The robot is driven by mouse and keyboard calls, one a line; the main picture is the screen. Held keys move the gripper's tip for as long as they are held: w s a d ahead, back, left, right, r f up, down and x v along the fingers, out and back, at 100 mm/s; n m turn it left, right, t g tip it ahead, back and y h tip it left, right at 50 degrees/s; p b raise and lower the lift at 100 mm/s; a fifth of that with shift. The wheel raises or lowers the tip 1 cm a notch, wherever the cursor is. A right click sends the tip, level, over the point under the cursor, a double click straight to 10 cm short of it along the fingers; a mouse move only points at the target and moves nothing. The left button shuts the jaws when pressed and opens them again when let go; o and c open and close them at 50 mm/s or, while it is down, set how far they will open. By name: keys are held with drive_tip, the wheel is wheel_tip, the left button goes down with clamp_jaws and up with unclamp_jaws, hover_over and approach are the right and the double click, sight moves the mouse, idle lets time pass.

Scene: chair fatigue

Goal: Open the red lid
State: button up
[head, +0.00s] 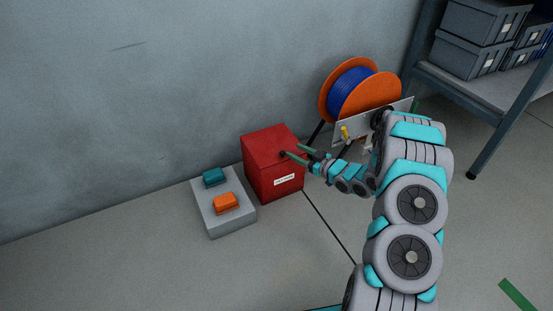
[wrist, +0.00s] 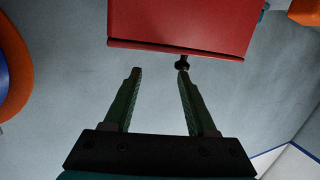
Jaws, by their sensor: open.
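A red box (head: 274,178) with a white label on its front stands on the floor by the wall. Its flat red lid (head: 268,142) looks shut. A small black knob (wrist: 183,62) sticks out at the lid's edge. The red lid also shows at the top of the wrist view (wrist: 180,22). My gripper (head: 291,150) is at the front edge of the lid, its green fingers apart and empty. In the wrist view my gripper (wrist: 159,71) has the knob just at the tip of its right finger, not centred between the fingers. I cannot tell whether they touch.
A grey block (head: 232,222) with a teal piece (head: 214,177) and an orange piece (head: 226,203) on it stands left of the box. An orange reel of blue cable (head: 352,90) is behind right. A shelf (head: 470,90) with grey bins stands far right.

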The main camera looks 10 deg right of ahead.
sight(276, 153)
drive_tip(key=shift+s+a+f+t+y+b, duration=0.3)
drive_tip(key=shift+s+a+f+y+b, duration=0.1)
drive_tip(key=shift+s+a+f+y, duration=0.6)
drive_tip(key=shift+b+x, duration=0.35)
drive_tip(key=shift+x, duration=3.75)
drive_tip(key=shift+r, duration=0.15)
clamp_jaws()
